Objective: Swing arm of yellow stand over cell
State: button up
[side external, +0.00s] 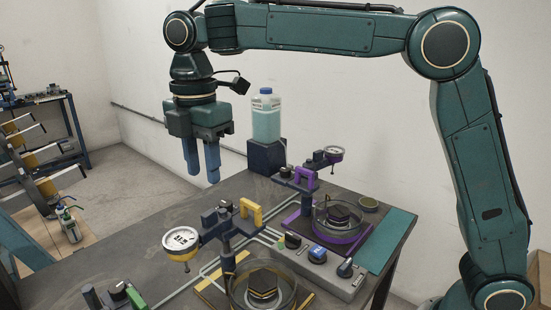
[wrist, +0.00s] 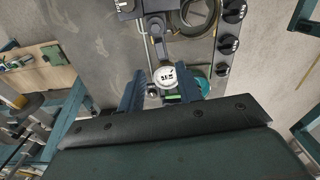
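The yellow stand (side external: 226,235) is on the bench, with a yellow handle (side external: 250,213) on its arm. The arm's white dial gauge (side external: 181,240) points left, off to the side of the round cell (side external: 263,285) in its clear-walled dish. My gripper (side external: 201,170) is empty, fingers down, high above the bench and behind the yellow stand. In the wrist view my gripper (wrist: 160,90) has its two blue fingers apart. A white dial gauge (wrist: 167,76) shows between them, well below; I cannot tell which stand it belongs to.
A purple stand (side external: 300,178) has its own gauge (side external: 333,154) and dish (side external: 338,217). A bottle (side external: 265,115) of pale blue liquid stands on a dark block behind. A green handle (side external: 135,297) is at front left.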

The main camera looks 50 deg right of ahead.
aim_at(209, 212)
notch_tip(209, 212, down, 9)
jog(key=shift+f, duration=0.1)
dwell(0.4)
grip_shut()
